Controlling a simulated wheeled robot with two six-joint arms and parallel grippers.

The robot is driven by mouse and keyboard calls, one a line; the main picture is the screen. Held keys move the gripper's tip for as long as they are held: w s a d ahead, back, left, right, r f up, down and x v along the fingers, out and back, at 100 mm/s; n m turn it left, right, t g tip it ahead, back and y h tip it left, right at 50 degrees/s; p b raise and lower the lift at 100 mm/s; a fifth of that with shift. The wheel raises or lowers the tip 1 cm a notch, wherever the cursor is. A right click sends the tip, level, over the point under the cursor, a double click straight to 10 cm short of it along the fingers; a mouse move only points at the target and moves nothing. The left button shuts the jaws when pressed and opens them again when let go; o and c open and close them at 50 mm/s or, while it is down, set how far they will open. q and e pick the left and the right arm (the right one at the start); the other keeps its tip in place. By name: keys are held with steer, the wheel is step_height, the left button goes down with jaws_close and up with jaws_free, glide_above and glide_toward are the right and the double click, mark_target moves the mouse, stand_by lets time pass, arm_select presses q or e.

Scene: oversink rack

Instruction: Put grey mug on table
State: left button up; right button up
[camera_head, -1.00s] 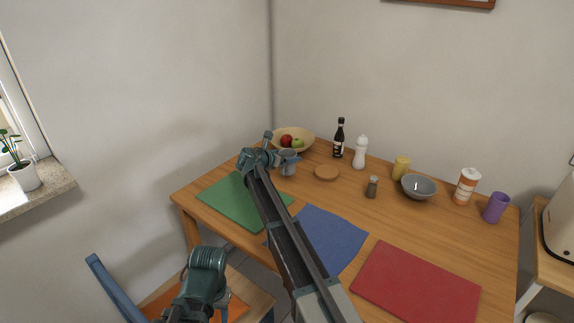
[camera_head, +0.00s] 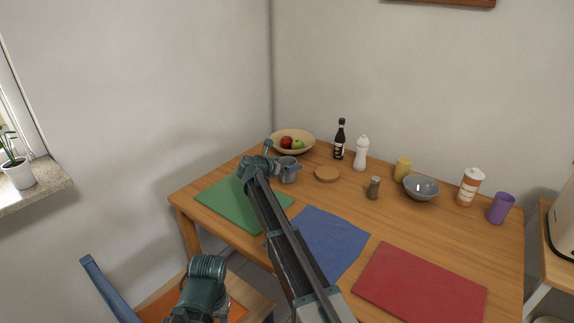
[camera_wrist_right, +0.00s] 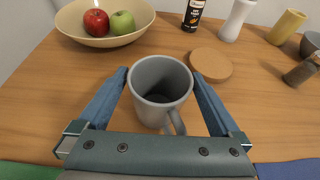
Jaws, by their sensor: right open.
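The grey mug (camera_head: 290,173) stands upright on the wooden table (camera_head: 400,232), just beyond the green mat. In the right wrist view the mug (camera_wrist_right: 160,88) is between the two blue fingers of my right gripper (camera_wrist_right: 160,74), its handle facing my palm. The gripper is open, with a small gap on each side of the mug. In the head view my right gripper (camera_head: 283,158) partly hides the mug. Of my left arm only a dark green link shows; its gripper is out of view.
A fruit bowl (camera_head: 302,146) stands close behind the mug, and a round wooden coaster (camera_head: 327,174) lies to its right. Green (camera_head: 225,208), blue (camera_head: 332,245) and red (camera_head: 425,285) mats lie along the front. Bottles, a grey bowl (camera_head: 421,188) and a purple cup (camera_head: 500,208) stand farther right.

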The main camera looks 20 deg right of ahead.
steer(key=p+v, duration=0.4)
steer(key=v, duration=0.8)
steer(key=shift+r, duration=0.2)
